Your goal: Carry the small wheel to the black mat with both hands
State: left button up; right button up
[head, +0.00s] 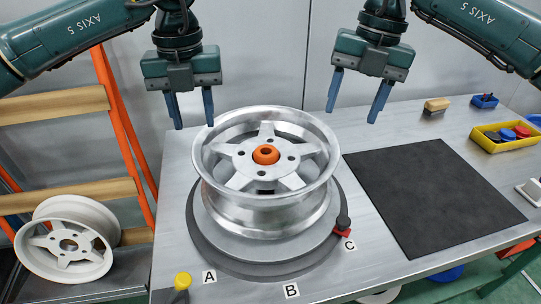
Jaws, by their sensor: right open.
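A silver five-spoke wheel (290,217) lies flat on a round grey turntable (338,190), with an orange hub piece (265,154) at its centre. A white wheel (78,262) leans at the lower left; I cannot tell by size alone which wheel the task means. The black mat (435,200) lies bare on the table to the right of the turntable. My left gripper (193,126) is open and empty above and behind the silver wheel's left side. My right gripper (351,117) is open and empty behind its right side. Neither visibly touches the wheel.
A yellow knob (182,281) stands at the front left, and a red-and-black clamp (343,227) sits at the turntable's right edge. A yellow bin (505,145), a blue tray (484,101) and a brush (436,107) lie at the back right. An orange rack (122,130) stands left.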

aim_at(204, 169)
pick_arm(q)
jog(key=shift+s, duration=0.2)
pick_arm(e)
jog(key=shift+s+a, duration=0.1)
jog(key=shift+s, duration=0.1)
pick_arm(q)
notch_tip(204, 169, down, 13)
jog(key=shift+w+f, duration=0.1)
pick_arm(e)
jog(key=f, duration=0.4)
jog(key=a+f, duration=0.1)
jog(key=f, duration=0.3)
jog(key=a+f, duration=0.1)
jog(key=f, duration=0.4)
jog(key=shift+s, duration=0.35)
pick_arm(q)
grip_shut()
pick_arm(e)
jog(key=c, duration=0.9)
grip_shut()
jog(key=shift+r, duration=0.15)
